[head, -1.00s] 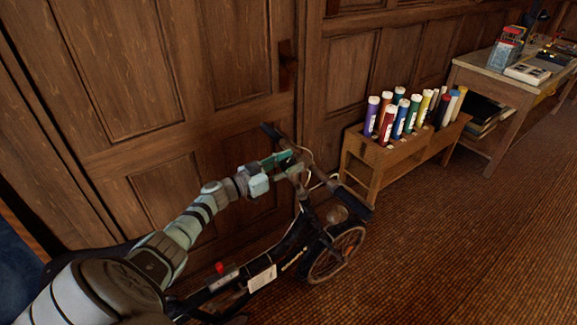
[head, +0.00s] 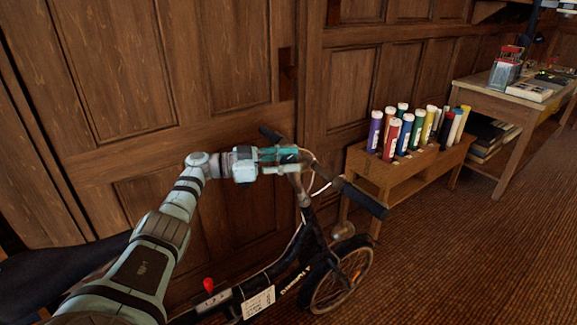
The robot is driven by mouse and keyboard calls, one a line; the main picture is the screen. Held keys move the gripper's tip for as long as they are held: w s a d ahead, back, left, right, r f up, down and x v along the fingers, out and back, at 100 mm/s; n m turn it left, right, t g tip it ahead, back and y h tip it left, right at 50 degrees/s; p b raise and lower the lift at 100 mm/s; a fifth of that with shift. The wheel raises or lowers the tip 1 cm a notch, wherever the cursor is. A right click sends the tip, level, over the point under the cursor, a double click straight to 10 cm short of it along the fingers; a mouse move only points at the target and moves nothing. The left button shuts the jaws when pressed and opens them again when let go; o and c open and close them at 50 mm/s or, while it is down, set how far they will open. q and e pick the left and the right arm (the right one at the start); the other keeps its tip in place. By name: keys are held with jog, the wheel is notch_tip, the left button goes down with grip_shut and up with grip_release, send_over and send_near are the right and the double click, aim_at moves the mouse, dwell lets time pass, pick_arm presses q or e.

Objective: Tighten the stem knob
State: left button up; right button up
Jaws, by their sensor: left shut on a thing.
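A black bicycle or scooter-like cycle (head: 318,240) stands upright by the wooden wall, its handlebar and front wheel toward the right. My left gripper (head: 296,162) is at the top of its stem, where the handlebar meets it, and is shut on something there. The stem knob itself is hidden by the fingers or too small to make out; it seems to be what the jaws hold. The stem (head: 304,190) shows just below the fingers. My right gripper is not in view.
A wooden rack (head: 392,172) with several coloured tubes stands right of the handlebar. Beyond it is a table (head: 490,92) with books and small items. Wood panelling (head: 120,80) rises close behind the cycle. The carpet (head: 460,260) at right is clear.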

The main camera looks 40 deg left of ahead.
pick_arm(q)
jog(key=o, duration=1.2)
jog(key=v, duration=1.2)
jog(key=shift+r, duration=0.1)
